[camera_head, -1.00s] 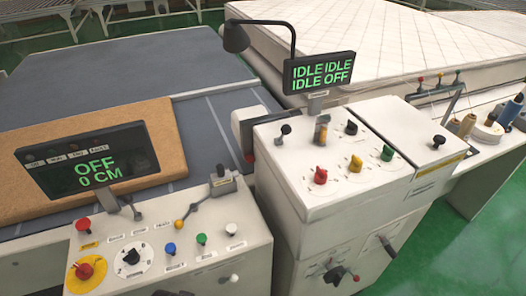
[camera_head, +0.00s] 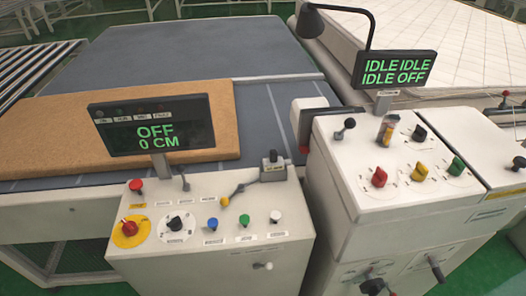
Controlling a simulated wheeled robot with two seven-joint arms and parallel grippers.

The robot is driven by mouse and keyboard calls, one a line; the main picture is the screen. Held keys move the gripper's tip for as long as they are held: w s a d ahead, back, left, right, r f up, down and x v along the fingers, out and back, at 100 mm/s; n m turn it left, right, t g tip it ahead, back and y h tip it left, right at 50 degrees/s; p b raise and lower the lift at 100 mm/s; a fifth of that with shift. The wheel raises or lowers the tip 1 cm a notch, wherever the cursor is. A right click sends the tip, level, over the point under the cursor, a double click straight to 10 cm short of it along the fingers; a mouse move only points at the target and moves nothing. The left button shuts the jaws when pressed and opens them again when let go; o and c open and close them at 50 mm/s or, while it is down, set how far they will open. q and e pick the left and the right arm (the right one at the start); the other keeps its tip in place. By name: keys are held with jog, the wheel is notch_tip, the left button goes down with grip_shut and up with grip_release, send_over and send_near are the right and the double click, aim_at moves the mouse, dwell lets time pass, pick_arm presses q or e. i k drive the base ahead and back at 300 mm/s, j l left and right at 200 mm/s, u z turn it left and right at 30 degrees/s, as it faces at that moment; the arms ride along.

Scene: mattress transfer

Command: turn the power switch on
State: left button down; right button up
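The left white control box (camera_head: 220,262) carries several controls, with labels too small to read. A red knob on a yellow disc (camera_head: 129,230) is at its left, with a black rotary knob on a white dial (camera_head: 175,224) beside it. I cannot tell which control is the power switch. A red push button (camera_head: 136,186) sits behind them, and blue (camera_head: 212,223), green (camera_head: 243,221) and white (camera_head: 275,216) buttons stand to the right. The display (camera_head: 152,126) above reads "OFF" and "0 CM". Neither gripper is in view.
A taller white console (camera_head: 350,208) stands to the right, with red, yellow, green and black knobs. Its screen (camera_head: 395,69) reads "IDLE IDLE IDLE OFF". A brown board (camera_head: 45,130) lies on the grey table (camera_head: 200,55) behind. A black lamp (camera_head: 310,22) overhangs the back.

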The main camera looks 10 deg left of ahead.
aim_at(130, 228)
jog(key=k+u, duration=0.1)
jog(key=u, duration=0.6)
